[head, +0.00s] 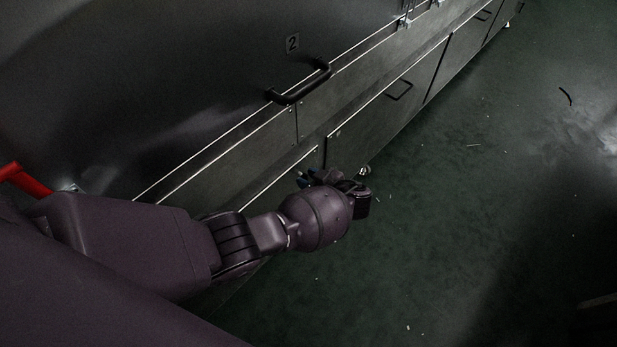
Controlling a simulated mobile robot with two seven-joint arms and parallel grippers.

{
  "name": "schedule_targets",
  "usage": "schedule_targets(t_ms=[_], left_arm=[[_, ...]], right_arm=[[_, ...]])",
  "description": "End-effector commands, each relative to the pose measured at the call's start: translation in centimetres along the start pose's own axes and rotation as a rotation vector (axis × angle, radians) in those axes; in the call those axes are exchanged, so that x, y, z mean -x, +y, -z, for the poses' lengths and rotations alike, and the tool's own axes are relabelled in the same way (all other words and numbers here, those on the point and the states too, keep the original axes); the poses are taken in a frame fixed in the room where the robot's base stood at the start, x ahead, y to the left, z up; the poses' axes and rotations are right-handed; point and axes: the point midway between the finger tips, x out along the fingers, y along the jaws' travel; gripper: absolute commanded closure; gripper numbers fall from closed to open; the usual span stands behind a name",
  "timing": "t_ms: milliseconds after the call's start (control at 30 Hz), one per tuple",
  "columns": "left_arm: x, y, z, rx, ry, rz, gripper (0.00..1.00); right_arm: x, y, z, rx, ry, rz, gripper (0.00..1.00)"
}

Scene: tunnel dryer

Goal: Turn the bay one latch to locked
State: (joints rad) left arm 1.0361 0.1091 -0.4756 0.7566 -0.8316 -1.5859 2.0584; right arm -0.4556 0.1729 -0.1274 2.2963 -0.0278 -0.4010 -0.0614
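A red bar (22,180), perhaps a handle or lever, shows at the left edge in the head view, partly cut off and partly behind my arm. I cannot tell whether it is the bay one latch, and no other part marked as bay one shows. My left gripper (318,178) is beside the lower front of the dryer, low over the floor side, well to the right of the red bar. Its fingers are small, dark and partly hidden by my wrist, so their opening is unclear. I see nothing held in it. My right gripper is not in view.
Lower drawer fronts with thin handles (399,90) run to the upper right. Open green floor (450,230) with small scraps lies to the right.

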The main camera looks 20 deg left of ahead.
Motion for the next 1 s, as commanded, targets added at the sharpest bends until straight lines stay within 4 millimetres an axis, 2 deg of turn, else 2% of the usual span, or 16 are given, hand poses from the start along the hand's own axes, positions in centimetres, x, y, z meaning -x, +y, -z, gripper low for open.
schedule_targets(t_ms=[367, 600, 1000], left_arm=[[-0.49, 0.04, 0.07, 0.001, 0.000, 0.000, 0.65], [-0.48, 0.02, 0.05, 0.001, 0.000, 0.000, 1.00], [-0.47, 0.05, -0.07, -0.036, -0.001, 0.015, 1.00]], right_arm=[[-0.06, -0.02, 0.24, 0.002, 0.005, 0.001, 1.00], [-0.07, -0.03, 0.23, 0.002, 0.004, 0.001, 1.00], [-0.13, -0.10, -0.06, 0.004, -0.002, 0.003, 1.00]])
